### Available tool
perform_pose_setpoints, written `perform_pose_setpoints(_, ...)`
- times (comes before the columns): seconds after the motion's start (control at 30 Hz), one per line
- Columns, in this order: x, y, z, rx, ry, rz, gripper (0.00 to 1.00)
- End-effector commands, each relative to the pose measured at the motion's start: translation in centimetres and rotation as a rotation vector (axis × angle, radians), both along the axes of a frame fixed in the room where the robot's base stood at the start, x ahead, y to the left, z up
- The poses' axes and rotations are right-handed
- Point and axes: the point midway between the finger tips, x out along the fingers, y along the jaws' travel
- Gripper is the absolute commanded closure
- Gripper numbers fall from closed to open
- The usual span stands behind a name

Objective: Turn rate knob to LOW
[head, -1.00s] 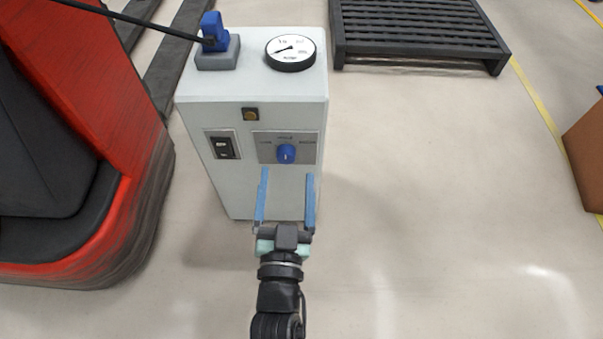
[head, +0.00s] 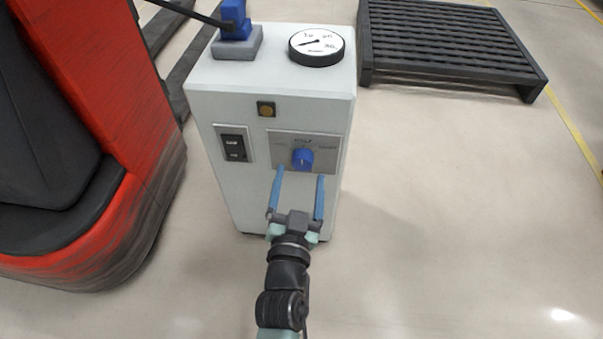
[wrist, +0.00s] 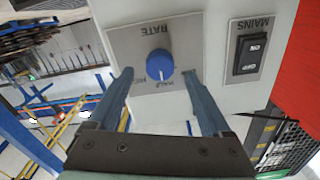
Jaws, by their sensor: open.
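The blue rate knob (head: 302,159) sits on a grey labelled plate (head: 328,153) on the front of a pale box (head: 285,105). In the wrist view the knob (wrist: 159,65) appears upside down, with a white pointer line toward the picture bottom. The plate (wrist: 185,35) reads RATE there; its smaller labels are too small or partly covered to read surely. My gripper (head: 301,172) is open, its two blue fingers pointing at the plate below the knob. In the wrist view the fingers (wrist: 158,73) stand on either side of the knob, apart from it.
A black MAINS rocker switch (head: 234,147) is left of the plate, with an amber lamp (head: 266,109) above. A gauge (head: 316,45) and a blue plug (head: 235,20) are on top. A red vehicle (head: 95,100) stands close left. Floor at right is clear up to a black pallet (head: 450,45).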

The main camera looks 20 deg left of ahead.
Motion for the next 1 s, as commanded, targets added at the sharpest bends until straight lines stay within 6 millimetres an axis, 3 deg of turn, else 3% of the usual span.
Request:
perform_pose_setpoints(0.23,2.5,0.8,0.0,0.0,-0.001,0.001,0.17)
perform_pose_setpoints(0.63,2.9,0.8,0.1,0.0,0.0,0.0,0.19)
perform_pose_setpoints(1.0,2.9,0.8,0.0,0.0,0.0,0.0,0.85)
